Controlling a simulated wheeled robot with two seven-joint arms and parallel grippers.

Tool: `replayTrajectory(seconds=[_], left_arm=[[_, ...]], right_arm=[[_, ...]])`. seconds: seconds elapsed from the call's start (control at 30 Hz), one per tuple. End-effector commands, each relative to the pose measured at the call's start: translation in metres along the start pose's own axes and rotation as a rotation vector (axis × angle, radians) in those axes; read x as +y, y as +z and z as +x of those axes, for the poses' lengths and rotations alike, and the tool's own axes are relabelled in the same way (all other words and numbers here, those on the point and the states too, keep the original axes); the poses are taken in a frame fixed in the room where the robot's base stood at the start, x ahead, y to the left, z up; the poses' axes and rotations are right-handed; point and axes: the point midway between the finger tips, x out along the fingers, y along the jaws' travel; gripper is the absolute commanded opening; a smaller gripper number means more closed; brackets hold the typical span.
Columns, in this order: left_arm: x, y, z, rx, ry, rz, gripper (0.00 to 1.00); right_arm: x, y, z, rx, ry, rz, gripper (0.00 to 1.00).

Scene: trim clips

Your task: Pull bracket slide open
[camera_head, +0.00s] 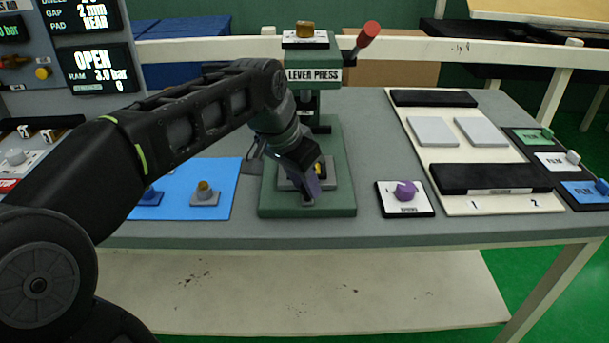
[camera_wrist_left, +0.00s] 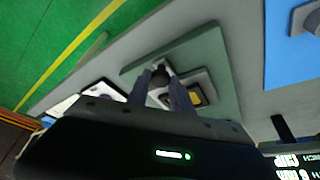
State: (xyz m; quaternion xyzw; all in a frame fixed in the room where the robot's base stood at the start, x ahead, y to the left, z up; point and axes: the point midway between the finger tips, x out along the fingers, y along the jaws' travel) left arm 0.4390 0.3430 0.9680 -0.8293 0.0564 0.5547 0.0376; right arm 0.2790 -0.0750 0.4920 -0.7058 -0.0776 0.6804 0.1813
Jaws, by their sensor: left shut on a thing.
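The bracket slide (camera_head: 286,184) is a small grey plate on the green base (camera_head: 270,207) of the lever press (camera_head: 313,75). A yellow piece (camera_head: 320,169) sits on the slide in a dark seat. In the left wrist view the slide (camera_wrist_left: 207,80) and yellow piece (camera_wrist_left: 194,97) show beside my fingers. My left gripper (camera_head: 307,193) points down at the slide's front. The arm partly hides the press. My right gripper is not in view.
The press lever has a red grip (camera_head: 369,33) at upper right. A card with a purple knob (camera_head: 405,191) and a white tray board (camera_head: 455,157) lie to the right. The table's front edge is clear.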

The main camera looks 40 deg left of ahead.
Motion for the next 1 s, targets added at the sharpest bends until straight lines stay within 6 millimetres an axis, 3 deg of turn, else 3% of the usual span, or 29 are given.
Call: replayTrajectory(seconds=[0.3,0.33,0.57,0.87,1.0], left_arm=[[0.000,0.000,-0.002,0.004,-0.002,0.000,0.00],[0.000,0.000,-0.002,0.004,-0.002,0.000,0.29],[0.000,0.000,-0.002,0.003,-0.002,0.000,0.48],[0.001,0.000,-0.003,0.003,-0.002,0.000,0.48],[0.000,-0.001,-0.014,0.004,-0.002,0.001,0.48]], right_arm=[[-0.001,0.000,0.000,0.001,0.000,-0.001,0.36],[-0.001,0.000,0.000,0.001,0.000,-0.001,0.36],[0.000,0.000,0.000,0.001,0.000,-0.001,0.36],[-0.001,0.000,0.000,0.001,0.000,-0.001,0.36],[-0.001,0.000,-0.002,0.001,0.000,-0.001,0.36]])
